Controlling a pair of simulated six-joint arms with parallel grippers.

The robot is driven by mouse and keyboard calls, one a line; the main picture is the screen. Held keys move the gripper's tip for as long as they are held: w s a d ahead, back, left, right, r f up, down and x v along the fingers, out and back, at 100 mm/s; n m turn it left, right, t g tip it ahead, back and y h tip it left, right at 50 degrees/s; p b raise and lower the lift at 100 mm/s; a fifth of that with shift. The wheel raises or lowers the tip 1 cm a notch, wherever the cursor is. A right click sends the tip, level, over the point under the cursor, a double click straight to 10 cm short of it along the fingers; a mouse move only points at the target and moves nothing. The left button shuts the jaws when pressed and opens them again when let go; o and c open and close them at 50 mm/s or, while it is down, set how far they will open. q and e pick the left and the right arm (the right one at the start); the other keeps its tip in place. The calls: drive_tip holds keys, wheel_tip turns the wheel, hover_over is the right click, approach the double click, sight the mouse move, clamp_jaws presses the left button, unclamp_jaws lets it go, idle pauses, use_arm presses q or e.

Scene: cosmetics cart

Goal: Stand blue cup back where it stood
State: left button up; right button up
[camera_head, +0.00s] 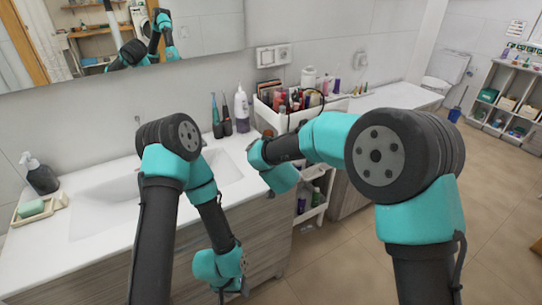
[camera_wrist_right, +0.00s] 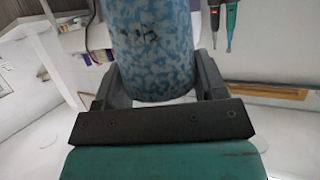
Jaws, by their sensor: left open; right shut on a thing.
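The blue cup (camera_wrist_right: 152,55) has a mottled light and dark blue surface with small dark marks. It fills the upper middle of the right wrist view, and its top runs out of the picture. My right gripper (camera_wrist_right: 155,80) is shut on it, with one dark finger on each side. In the head view I cannot make out the cup; my right wrist (camera_head: 280,178) is in front of the cart. My left gripper (camera_head: 232,290) points down at the bottom edge, in front of the cabinet, apart from the cup. It is open, its fingers mostly hidden.
A white cart (camera_head: 262,113) beside the counter holds many cosmetics. A lotion bottle (camera_head: 241,108) and two upright brush-like items stand at the counter's back. The sink (camera_head: 95,210), a soap dispenser (camera_head: 40,175) and a soap dish (camera_head: 30,209) are at left. Floor at right is clear.

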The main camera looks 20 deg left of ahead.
drive_tip(key=w+a, duration=0.2)
drive_tip(key=w, duration=0.5)
drive_tip(key=shift+f, duration=0.35)
drive_tip(key=shift+f, duration=1.75)
drive_tip(key=shift+f, duration=0.2)
drive_tip(key=o, duration=1.2)
drive_tip(key=shift+r, duration=0.15)
